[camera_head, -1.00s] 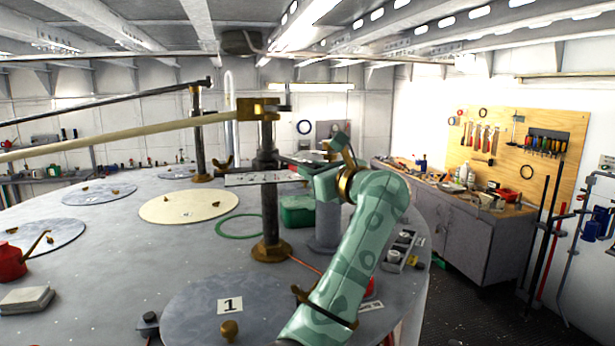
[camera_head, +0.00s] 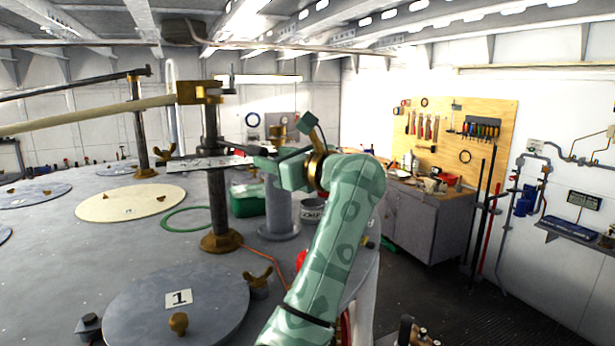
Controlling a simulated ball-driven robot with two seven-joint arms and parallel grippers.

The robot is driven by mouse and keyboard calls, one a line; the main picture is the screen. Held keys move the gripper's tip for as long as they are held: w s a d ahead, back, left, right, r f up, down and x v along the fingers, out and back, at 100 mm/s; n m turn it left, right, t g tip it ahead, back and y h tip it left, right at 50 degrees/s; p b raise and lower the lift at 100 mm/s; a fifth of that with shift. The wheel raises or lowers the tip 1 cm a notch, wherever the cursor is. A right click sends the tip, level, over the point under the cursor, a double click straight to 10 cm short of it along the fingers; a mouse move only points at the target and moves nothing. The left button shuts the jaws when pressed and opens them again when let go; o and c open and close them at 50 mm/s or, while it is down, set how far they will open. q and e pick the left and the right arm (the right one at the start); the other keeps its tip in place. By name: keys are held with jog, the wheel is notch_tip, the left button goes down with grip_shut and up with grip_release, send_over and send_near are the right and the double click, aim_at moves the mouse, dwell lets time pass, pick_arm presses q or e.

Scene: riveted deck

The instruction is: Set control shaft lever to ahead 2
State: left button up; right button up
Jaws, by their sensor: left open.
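A dark upright shaft (camera_head: 212,205) stands on a brass base at centre left. A brass head (camera_head: 197,92) caps it, and a long cream bar (camera_head: 100,116) runs from that head to the left. A flat plate (camera_head: 190,165) with small, unreadable markings sits partway up the shaft. I cannot tell which part is the control shaft lever or its setting. My left gripper (camera_head: 254,157) is open, just right of the shaft near the plate's height. Contact cannot be made out. My right gripper is not in view.
The round grey deck holds a numbered disc (camera_head: 170,315) with a brass knob, a cream disc (camera_head: 125,204) and a green ring (camera_head: 185,219).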

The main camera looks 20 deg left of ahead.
pick_arm(q)
jog(key=b+v, duration=0.2)
jog(key=v, duration=0.8)
jog(key=shift+d, duration=0.4)
